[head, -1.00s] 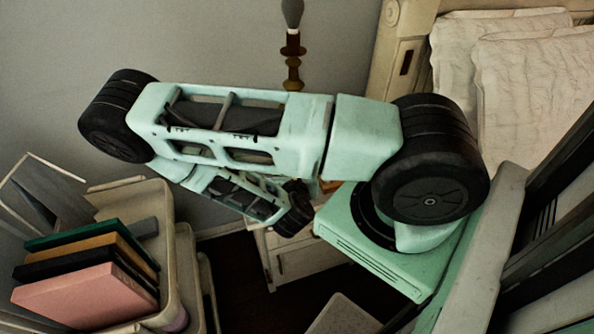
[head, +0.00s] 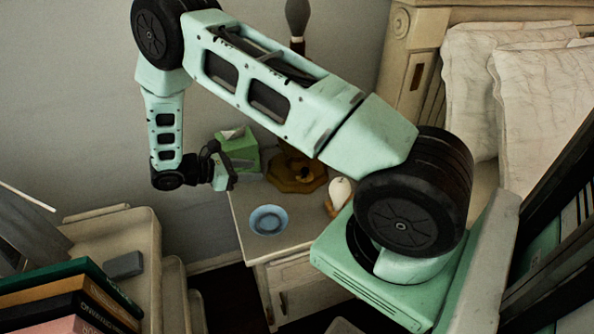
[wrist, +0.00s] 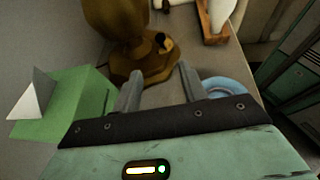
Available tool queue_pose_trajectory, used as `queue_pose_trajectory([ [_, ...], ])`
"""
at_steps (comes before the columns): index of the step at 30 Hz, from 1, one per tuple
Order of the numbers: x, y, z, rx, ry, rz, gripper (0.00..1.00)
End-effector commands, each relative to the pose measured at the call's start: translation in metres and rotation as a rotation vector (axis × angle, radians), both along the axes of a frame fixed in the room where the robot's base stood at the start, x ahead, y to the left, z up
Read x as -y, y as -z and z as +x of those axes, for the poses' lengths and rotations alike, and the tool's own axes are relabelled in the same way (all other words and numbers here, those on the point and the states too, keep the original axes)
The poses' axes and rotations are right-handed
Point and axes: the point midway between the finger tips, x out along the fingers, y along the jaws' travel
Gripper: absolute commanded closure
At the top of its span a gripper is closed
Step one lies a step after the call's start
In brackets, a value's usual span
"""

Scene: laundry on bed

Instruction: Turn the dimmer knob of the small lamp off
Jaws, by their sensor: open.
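A brown-gold lamp (head: 297,170) stands on the nightstand, its grey bulb (head: 298,15) showing above my arm; my arm hides its middle. In the wrist view its base (wrist: 135,62) is just beyond the fingers, with a small dark knob-like bump (wrist: 160,40) on its side; I cannot tell if this is the dimmer knob. A small white object on a wooden stand (head: 340,192) stands to its right, also in the wrist view (wrist: 217,20). My gripper (head: 226,172) is open and empty, left of the lamp base. Its fingers (wrist: 160,80) point toward the base, apparently without touching.
A green tissue box (head: 240,150) sits behind my gripper, and left of the fingers in the wrist view (wrist: 65,105). A blue bowl (head: 268,220) is on the nightstand (head: 250,245) front. A cart with books (head: 70,300) stands at left, the bed with pillows (head: 520,90) at right.

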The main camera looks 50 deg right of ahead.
Motion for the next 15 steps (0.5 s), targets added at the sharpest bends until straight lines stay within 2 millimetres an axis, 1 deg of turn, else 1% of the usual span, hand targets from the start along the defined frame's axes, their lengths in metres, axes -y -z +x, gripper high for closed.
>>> queue_pose_trajectory([
  [5,0.029,0.01,-0.014,-0.005,0.002,-0.001,0.58],
  [15,0.089,0.038,-0.041,-0.004,0.001,-0.003,0.58],
])
